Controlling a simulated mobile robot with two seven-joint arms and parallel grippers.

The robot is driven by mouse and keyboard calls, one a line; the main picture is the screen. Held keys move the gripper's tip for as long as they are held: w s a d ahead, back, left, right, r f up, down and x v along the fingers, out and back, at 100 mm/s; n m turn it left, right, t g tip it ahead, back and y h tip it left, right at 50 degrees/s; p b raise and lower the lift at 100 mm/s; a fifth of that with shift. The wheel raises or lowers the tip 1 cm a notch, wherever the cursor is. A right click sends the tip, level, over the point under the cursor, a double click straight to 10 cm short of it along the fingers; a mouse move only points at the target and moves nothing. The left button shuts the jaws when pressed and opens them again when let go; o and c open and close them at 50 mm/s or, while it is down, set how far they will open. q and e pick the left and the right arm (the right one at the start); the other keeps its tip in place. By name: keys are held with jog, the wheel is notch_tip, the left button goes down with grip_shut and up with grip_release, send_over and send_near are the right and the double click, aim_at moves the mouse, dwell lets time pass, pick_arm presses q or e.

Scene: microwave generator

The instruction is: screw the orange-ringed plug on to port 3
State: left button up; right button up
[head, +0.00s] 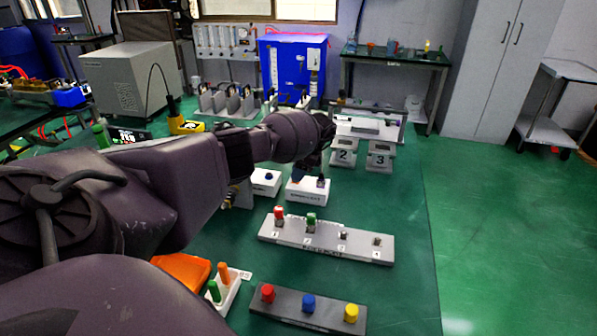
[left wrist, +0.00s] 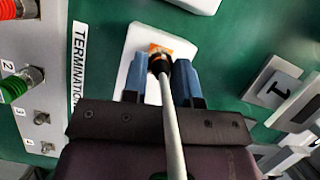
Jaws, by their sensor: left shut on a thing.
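My left gripper (head: 312,178) reaches over a white block (head: 308,193) behind the port strip. In the left wrist view its blue fingers (left wrist: 160,82) are shut on the dark plug (left wrist: 158,64), with a grey cable running back from it. The orange at the plug's far end (left wrist: 168,48) lies against the white block (left wrist: 138,44); whether they touch is unclear. Port 3 (head: 343,236) is a bare metal connector on the grey strip (head: 325,252); it also shows in the left wrist view (left wrist: 42,118). My right gripper is out of view.
Port 1 carries a red plug (head: 279,213) and port 2 a green plug (head: 311,220); port 4 (head: 377,241) is bare. A dark strip (head: 330,315) with coloured caps lies in front. Numbered stands (head: 380,160) stand behind. The green surface right of the strip is clear.

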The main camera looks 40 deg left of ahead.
pick_arm(q)
jog(key=o, duration=0.9)
jog(key=shift+o, duration=0.2)
jog(key=shift+w+d+r, duration=0.1)
jog(key=shift+w+r, duration=0.05)
jog(key=shift+r, duration=0.35)
jog(key=p+v, duration=0.1)
jog(key=v, duration=0.8)
jog(key=shift+r, duration=0.35)
jog(key=shift+w+d, duration=0.1)
jog(key=shift+r, duration=0.1)
